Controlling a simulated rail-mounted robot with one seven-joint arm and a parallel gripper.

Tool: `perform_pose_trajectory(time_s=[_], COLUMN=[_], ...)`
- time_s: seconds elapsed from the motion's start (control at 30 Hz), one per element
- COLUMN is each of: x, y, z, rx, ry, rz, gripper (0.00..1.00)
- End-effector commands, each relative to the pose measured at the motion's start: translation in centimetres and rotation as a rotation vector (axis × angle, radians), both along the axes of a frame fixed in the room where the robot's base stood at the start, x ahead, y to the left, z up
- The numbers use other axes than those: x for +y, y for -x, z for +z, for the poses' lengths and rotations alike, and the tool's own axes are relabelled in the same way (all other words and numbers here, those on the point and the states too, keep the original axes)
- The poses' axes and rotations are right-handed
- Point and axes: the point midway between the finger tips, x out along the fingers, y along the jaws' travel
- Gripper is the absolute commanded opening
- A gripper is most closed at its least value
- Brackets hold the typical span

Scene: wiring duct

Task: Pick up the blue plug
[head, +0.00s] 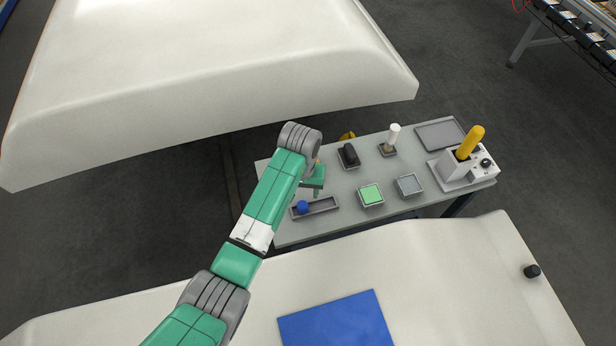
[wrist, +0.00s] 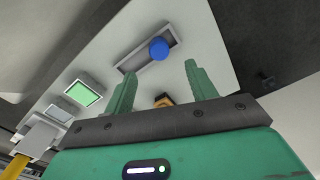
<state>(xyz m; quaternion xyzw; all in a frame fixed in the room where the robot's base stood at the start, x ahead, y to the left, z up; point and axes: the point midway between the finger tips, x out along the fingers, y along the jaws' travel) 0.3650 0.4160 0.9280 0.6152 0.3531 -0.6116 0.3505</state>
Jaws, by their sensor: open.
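The blue plug (head: 303,207) shows as a round blue shape at the left end of a shallow grey tray (head: 326,207) on the grey table. In the wrist view the blue plug (wrist: 159,48) lies beyond the fingertips, in the right end of the tray (wrist: 132,64). My gripper (head: 317,190) is over the left part of the table, close to the plug, and partly hidden by my arm in the head view. In the wrist view my gripper (wrist: 160,74) has its two green fingers apart, with nothing held between them. The plug's underside is hidden.
A green-topped block (head: 370,195) and a grey-topped block (head: 410,185) stand right of the tray. A black piece (head: 348,155), a white cylinder (head: 393,134) and a yellow-handled device (head: 466,160) are farther off. White curved panels flank the table.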

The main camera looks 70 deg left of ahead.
Motion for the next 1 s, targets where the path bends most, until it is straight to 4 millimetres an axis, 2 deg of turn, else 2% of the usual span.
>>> perform_pose_trajectory(time_s=[0.17,0.33,0.47,0.6,0.73,1.0], x=[0.0,0.1,0.1,0.5,0.6,0.5], y=[0.2,0.2,0.1,0.0,0.0,-0.1], z=[-0.4,-2.5,-3.1,-5.7,-7.5,-7.9], rx=[0.005,0.005,0.004,0.006,0.004,0.002], ry=[0.005,0.004,0.002,0.004,0.002,0.002], rz=[0.003,0.003,0.003,0.003,0.002,0.002], gripper=[0.56,0.56,0.56,0.56,0.56,0.56])
